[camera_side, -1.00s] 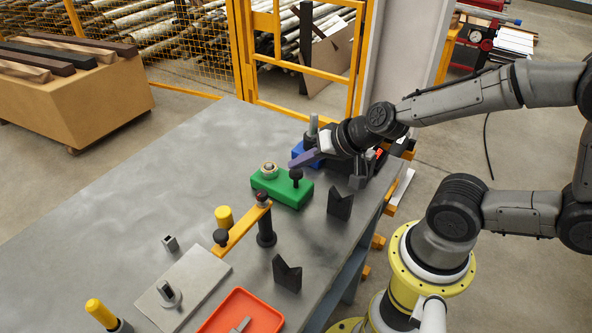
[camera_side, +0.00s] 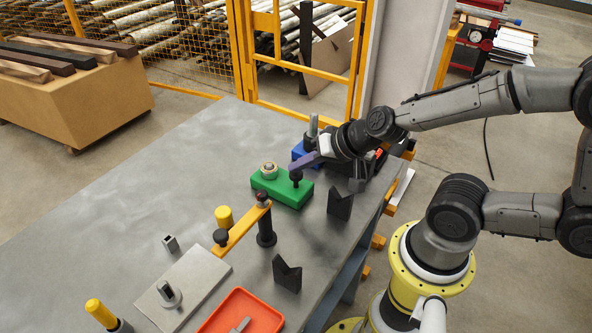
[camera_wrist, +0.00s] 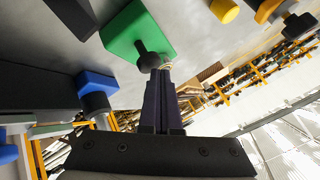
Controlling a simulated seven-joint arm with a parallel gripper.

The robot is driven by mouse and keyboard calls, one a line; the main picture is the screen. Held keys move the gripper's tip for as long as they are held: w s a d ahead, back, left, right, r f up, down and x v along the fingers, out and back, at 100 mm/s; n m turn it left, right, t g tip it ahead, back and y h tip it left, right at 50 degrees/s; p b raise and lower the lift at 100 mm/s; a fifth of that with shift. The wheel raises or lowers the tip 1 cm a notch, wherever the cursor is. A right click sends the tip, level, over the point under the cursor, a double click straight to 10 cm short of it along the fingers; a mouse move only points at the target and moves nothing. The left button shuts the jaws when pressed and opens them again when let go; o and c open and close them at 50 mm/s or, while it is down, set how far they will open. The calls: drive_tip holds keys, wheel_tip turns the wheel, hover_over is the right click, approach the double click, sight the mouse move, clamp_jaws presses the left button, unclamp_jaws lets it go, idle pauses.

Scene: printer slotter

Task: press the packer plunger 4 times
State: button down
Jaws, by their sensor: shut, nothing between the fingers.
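A green block (camera_side: 270,188) on the grey table carries a black mushroom-shaped knob (camera_side: 296,177), which looks like the plunger, and a pale metal ring (camera_side: 268,170). The green block (camera_wrist: 122,28) and knob (camera_wrist: 148,59) also show in the wrist view. My gripper (camera_side: 294,165) is shut and empty, its purple fingers slanting down to just over the knob. In the wrist view the fingertips (camera_wrist: 163,72) overlap the knob's edge. I cannot tell whether they touch it or how far the knob is pressed.
A blue block (camera_side: 299,150) with a grey post stands behind my fingers. Black notched blocks (camera_side: 340,205) stand to the right. A yellow bar (camera_side: 242,230) on a black post is in front, with a grey plate (camera_side: 183,288) and an orange tray (camera_side: 244,311) nearer. The table's left side is clear.

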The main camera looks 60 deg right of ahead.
sight(300, 175)
drive_tip(key=shift+f, duration=0.75)
idle(0.7)
drive_tip(key=shift+r, duration=1.55)
drive_tip(key=shift+r, duration=0.1)
drive_tip(key=shift+r, duration=2.4)
drive_tip(key=shift+r, duration=0.1)
wheel_tip(300, 175, up, 4)
drive_tip(key=shift+f, duration=0.15)
idle(0.4)
